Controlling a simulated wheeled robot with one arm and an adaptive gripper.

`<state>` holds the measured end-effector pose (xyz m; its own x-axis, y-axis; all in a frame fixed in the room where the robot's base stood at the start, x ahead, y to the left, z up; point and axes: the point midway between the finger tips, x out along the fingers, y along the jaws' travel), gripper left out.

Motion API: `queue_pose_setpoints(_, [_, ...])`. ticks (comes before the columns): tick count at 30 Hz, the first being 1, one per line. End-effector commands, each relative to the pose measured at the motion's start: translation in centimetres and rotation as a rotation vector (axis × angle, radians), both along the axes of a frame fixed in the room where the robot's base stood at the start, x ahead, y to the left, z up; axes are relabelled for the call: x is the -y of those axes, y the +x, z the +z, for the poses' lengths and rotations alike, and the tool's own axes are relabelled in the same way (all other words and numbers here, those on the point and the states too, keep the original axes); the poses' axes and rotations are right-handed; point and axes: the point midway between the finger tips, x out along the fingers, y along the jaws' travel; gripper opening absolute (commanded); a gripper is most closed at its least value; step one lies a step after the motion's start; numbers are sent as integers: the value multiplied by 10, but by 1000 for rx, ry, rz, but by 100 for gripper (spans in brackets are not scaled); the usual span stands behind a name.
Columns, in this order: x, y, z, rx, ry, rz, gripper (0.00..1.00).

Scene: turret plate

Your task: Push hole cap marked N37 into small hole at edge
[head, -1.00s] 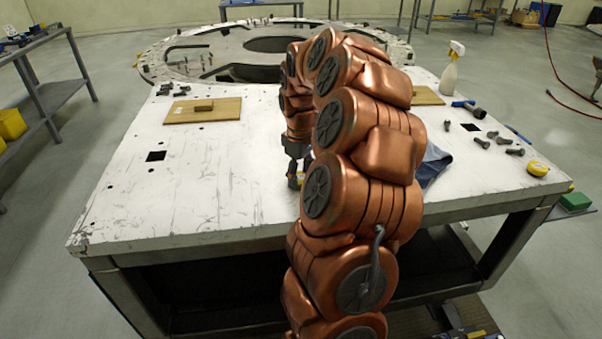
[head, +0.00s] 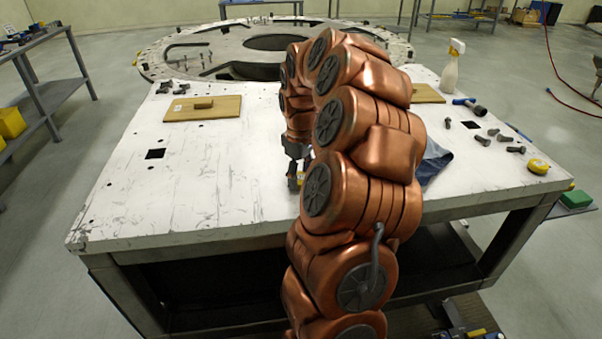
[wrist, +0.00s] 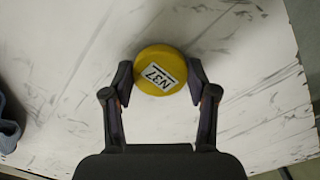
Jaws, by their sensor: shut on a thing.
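A round yellow cap (wrist: 162,70) with a white label reading N37 sits between the fingertips of my gripper (wrist: 161,84) in the wrist view, label facing the camera. My gripper is shut on it from both sides. In the head view my gripper (head: 296,180) is low over the front middle of the scratched white table top (head: 215,205), mostly beside my copper arm; the cap is barely visible there. Whether the cap touches the surface I cannot tell. Small dark holes, one of them (head: 150,168) near a square opening, show at the left. No hole shows clearly under the cap.
Wooden boards (head: 203,108) lie at the back. At the right are a spray bottle (head: 451,68), several bolts, a yellow tape measure (head: 538,166) and a blue cloth (head: 432,160). A large ring plate (head: 200,50) stands behind. The left front of the table is clear.

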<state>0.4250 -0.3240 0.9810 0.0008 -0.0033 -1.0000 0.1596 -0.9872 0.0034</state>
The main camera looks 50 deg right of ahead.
Motion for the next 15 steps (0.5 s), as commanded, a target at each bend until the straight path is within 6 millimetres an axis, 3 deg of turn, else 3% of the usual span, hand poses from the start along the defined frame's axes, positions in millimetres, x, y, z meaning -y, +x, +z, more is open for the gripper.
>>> queue_pose_setpoints(5, [0, 0, -2, 0, 0, 0, 24])
queue_pose_setpoints(6, [0, 0, -2, 0, 0, 0, 60])
queue_pose_setpoints(15, [0, 0, -2, 0, 0, 0, 87])
